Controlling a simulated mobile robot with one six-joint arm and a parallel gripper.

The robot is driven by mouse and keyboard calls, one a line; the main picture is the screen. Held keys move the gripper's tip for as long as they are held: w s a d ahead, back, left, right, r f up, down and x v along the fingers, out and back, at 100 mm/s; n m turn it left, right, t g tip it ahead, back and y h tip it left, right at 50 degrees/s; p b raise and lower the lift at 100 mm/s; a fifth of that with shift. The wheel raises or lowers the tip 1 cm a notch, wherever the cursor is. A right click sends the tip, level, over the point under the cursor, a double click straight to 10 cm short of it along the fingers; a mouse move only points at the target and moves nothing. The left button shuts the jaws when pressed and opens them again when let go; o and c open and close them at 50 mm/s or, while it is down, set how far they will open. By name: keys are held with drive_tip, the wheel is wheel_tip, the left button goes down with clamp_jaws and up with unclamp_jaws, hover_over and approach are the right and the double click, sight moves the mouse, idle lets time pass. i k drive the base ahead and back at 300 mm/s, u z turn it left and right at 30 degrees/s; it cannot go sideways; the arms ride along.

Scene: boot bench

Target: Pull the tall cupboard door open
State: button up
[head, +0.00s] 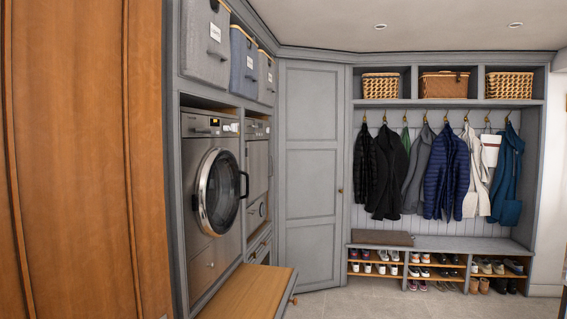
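A tall grey panelled cupboard door (311,170) stands in the corner between the laundry machines and the coat bench. It looks shut, flush with its frame. A small round brass-coloured knob (340,190) sits at its right edge, about mid-height. The foot of the door is partly hidden by a wooden surface in front. My gripper is not in view.
A wooden panel (85,160) fills the near left. A wood-topped surface (245,292) juts out below the washing machine (212,190), left of the door. The shoe bench (450,243) stands right of it. The floor (370,300) between is clear.

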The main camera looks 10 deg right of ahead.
sight(311, 94)
drive_tip(key=z, duration=0.15)
drive_tip(key=i, duration=0.7)
drive_tip(key=z, duration=0.4)
drive_tip(key=i, duration=1.6)
drive_tip(key=z, duration=0.55)
drive_tip(key=i, duration=3.15)
drive_tip(key=u, duration=0.3)
drive_tip(key=i, duration=1.15)
drive_tip(key=u, duration=0.1)
